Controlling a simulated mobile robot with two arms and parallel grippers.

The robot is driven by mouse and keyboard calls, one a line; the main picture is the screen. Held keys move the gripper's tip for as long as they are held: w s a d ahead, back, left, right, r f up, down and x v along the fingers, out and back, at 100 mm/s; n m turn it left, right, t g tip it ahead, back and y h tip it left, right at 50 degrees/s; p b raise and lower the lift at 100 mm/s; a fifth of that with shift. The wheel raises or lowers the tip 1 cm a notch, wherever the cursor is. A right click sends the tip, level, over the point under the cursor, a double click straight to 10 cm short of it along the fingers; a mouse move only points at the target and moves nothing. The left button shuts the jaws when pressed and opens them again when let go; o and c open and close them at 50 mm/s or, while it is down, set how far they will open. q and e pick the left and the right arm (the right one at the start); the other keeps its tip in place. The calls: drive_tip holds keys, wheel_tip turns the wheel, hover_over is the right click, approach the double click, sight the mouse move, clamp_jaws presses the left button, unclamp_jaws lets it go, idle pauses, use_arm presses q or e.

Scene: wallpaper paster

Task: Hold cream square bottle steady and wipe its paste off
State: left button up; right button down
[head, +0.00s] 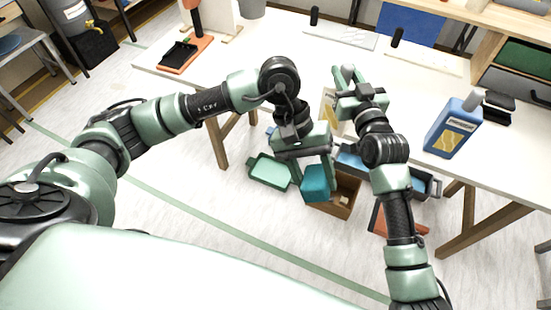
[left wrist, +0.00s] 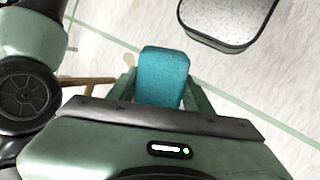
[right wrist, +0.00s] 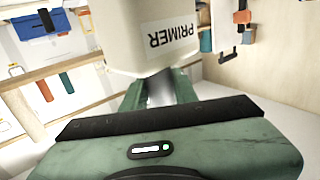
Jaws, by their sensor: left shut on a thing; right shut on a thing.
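The cream square bottle (head: 327,115) is mostly hidden behind my right gripper in the head view. In the right wrist view the cream bottle (right wrist: 140,20) fills the top, with a PRIMER label upside down. My right gripper (right wrist: 158,88) is shut on its narrow neck or cap; it shows in the head view (head: 347,78). No paste can be made out on the visible bottle face. My left gripper (head: 314,164) is shut on a teal sponge-like block (head: 315,185), also seen in the left wrist view (left wrist: 164,75). The block is apart from the bottle, lower in the head view.
A blue square bottle (head: 452,128) stands on the white table (head: 500,160) at the right. A black tray with an orange base (head: 183,56) is at the back left. Trays and a wooden box (head: 341,196) sit on the floor below the grippers.

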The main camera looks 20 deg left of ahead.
use_arm(q)
drive_tip(key=w+d+f+n+t+h, duration=0.3)
drive_tip(key=w+d+n+t+h, duration=0.1)
drive_tip(key=d, duration=0.2)
drive_tip(key=n+t+y, duration=0.5)
drive_tip(key=n+t, duration=0.5)
drive_tip(key=t, duration=0.5)
approach(332, 119)
wheel_tip(332, 119, down, 3)
drive_tip(key=s+d, duration=0.2)
drive_tip(key=shift+s+a+f+n+t+y, duration=0.1)
drive_tip(key=shift+s+a+n+t+y, duration=0.1)
drive_tip(key=shift+a+n+y, duration=0.15)
drive_tip(key=shift+s+a+n+t+y, duration=0.1)
drive_tip(key=shift+a+n+t+y, duration=0.2)
drive_tip(key=shift+a, duration=0.2)
drive_tip(key=w+d, duration=0.1)
drive_tip(key=w, duration=0.5)
drive_tip(key=shift+w, duration=0.2)
drive_tip(key=shift+w+d, duration=0.25)
drive_tip(key=shift+w, duration=1.05)
idle(1.1)
drive_tip(key=shift+r, duration=1.4)
